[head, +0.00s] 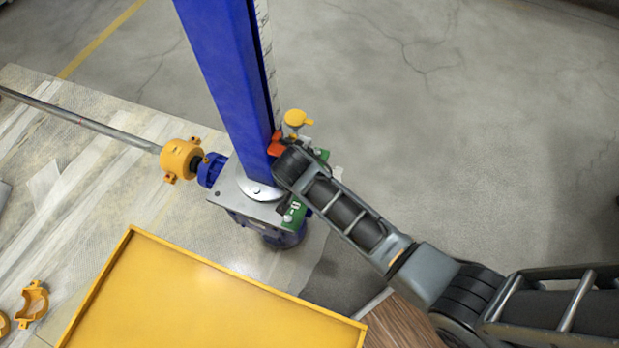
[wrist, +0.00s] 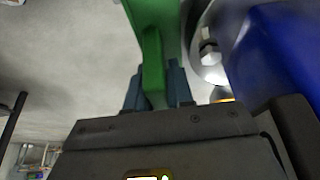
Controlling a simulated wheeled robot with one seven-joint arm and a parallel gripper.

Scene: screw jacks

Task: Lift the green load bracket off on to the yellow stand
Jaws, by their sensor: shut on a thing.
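The green load bracket (wrist: 152,40) fills the upper middle of the wrist view. My gripper (wrist: 154,88) is shut on its narrow green bar, with a dark finger on each side. In the head view green parts of the bracket (head: 294,213) show beside the blue column, partly covered by my arm; the fingertips are hidden there. I cannot tell whether the bracket touches the jack. The yellow stand (head: 190,300) is at the bottom of the head view, a flat top with a raised rim, and its bare part is empty.
The blue column (head: 228,80) stands on the jack's grey top plate (head: 235,185), close to my gripper. A yellow coupling (head: 181,160) and steel shaft (head: 80,121) run left. A yellow cap (head: 297,119) is behind my wrist. Yellow half-shells (head: 32,303) lie lower left. The floor at right is clear.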

